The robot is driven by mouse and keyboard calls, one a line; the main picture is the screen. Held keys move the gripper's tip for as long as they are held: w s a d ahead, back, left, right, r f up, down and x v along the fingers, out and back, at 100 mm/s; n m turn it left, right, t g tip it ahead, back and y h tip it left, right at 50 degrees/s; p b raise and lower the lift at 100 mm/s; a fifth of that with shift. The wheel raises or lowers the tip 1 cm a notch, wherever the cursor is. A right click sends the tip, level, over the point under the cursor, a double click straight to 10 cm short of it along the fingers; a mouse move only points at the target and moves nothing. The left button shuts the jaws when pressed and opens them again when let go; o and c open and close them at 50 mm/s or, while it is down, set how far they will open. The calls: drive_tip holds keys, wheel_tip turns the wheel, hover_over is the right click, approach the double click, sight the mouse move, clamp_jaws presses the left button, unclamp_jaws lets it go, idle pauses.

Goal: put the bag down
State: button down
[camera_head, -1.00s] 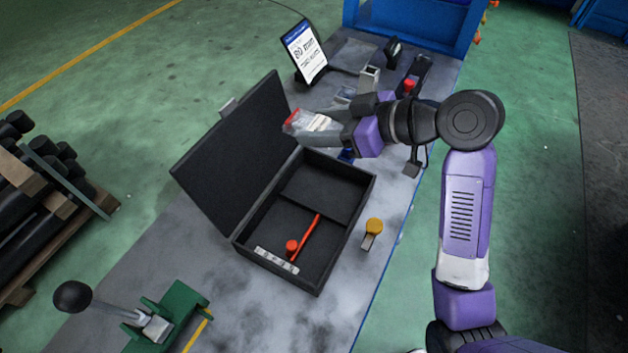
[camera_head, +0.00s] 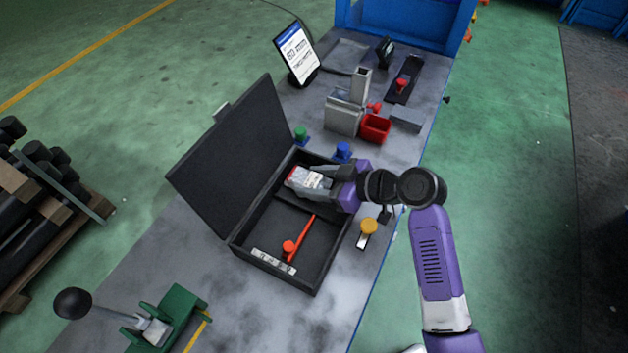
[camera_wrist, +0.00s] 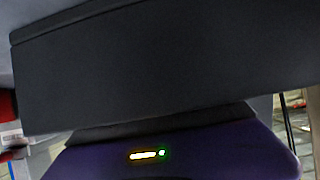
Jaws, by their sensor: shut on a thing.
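The bag (camera_head: 308,178) is a small clear packet with a red edge and a white label. My gripper (camera_head: 325,180) is shut on it and holds it over the far part of the open black case (camera_head: 321,275). I cannot tell whether the bag touches the case floor. In the wrist view a dark wall, which looks like the case's side (camera_wrist: 160,65), fills most of the picture and hides the bag and my fingertips.
The case's lid (camera_head: 225,165) stands open at left. A red-orange tool (camera_head: 300,238) lies in the near part of the case. Green (camera_head: 301,134), blue (camera_head: 343,151) and yellow (camera_head: 368,227) knobs stand close around it. A red bin (camera_head: 375,128) is beyond. A green lever fixture (camera_head: 168,318) is at front left.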

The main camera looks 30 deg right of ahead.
drive_tip(key=shift+f, duration=0.2)
drive_tip(key=c, duration=0.6)
unclamp_jaws()
drive_tip(key=shift+s, duration=0.1)
drive_tip(key=b+v, duration=0.1)
drive_tip(key=v, duration=1.1)
